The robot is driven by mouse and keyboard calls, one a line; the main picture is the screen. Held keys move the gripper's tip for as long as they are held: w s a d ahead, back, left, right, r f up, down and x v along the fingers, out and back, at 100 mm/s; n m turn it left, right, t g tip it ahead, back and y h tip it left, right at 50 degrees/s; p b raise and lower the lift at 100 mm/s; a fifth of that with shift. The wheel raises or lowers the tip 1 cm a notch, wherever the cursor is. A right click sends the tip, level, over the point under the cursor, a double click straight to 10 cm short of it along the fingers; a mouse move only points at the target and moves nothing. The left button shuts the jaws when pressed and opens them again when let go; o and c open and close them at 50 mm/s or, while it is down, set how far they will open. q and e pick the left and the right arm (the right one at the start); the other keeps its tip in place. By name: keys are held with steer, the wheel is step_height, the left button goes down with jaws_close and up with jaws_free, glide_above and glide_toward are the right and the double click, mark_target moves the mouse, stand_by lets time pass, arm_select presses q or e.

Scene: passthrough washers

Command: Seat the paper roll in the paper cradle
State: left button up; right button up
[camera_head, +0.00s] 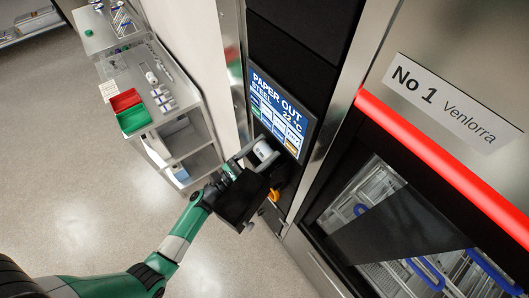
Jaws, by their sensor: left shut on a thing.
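The white paper roll (263,151) is just below the lit screen of the tall machine, at the machine's front. My left gripper (257,158) is shut on the roll, with its grey fingers at the roll's sides. A dark flap (243,198) sticks out from the machine front just below the gripper. The paper cradle cannot be made out; the gripper, roll and flap cover that area. I cannot tell whether the roll touches the cradle. My right gripper is not in view.
The screen (279,112) reads "PAPER OUT". An orange part (273,195) is beside the flap. A washer door window (390,230) with racks inside is at the right. A shelf cart (180,125) with a red bin (125,100) and a green bin (134,119) stands left. The floor is clear.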

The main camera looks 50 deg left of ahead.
mark_target(263, 156)
arm_select(q)
steer(key=shift+a+f+b, duration=0.2)
steer(key=shift+f+b, duration=0.1)
steer(key=shift+f, duration=0.05)
steer(key=shift+f+b, duration=0.6)
steer(key=shift+f, duration=0.1)
steer(key=shift+r, duration=0.1)
stand_by(0.3)
steer(key=shift+f+b, duration=0.8)
steer(key=shift+b, duration=0.1)
steer(key=shift+f, duration=0.1)
steer(key=shift+f+b, duration=0.45)
steer(key=shift+b, duration=0.15)
